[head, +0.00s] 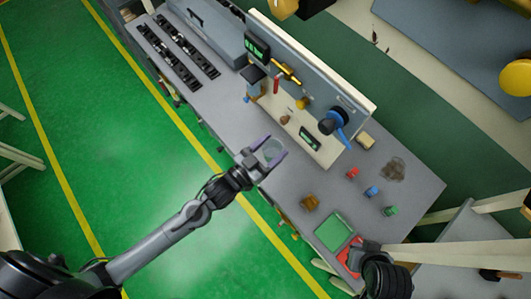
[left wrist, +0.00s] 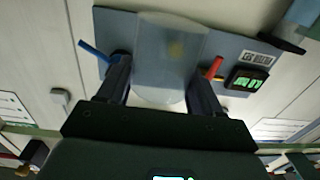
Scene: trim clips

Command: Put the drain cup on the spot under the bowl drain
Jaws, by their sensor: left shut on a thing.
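My left gripper (head: 270,153) is shut on a translucent cup (head: 272,149), which looks like the drain cup. It is held near the front edge of the workbench, before the upright panel unit. In the left wrist view the cup (left wrist: 168,62) sits between the two dark fingers of the left gripper (left wrist: 160,85). A dark round part with a blue lever (head: 341,129) is on the panel unit; I cannot tell whether it is the bowl drain. The spot under the drain cannot be made out. My right gripper (head: 362,256) is at the lower right, its fingers unclear.
The grey workbench (head: 425,185) carries a green tray (head: 335,232), a red tray (head: 347,257) and small red, blue and green items (head: 372,191). A brown block (head: 310,202) lies near the front edge. A grey case (head: 200,30) and black rails (head: 165,55) stand at the far left.

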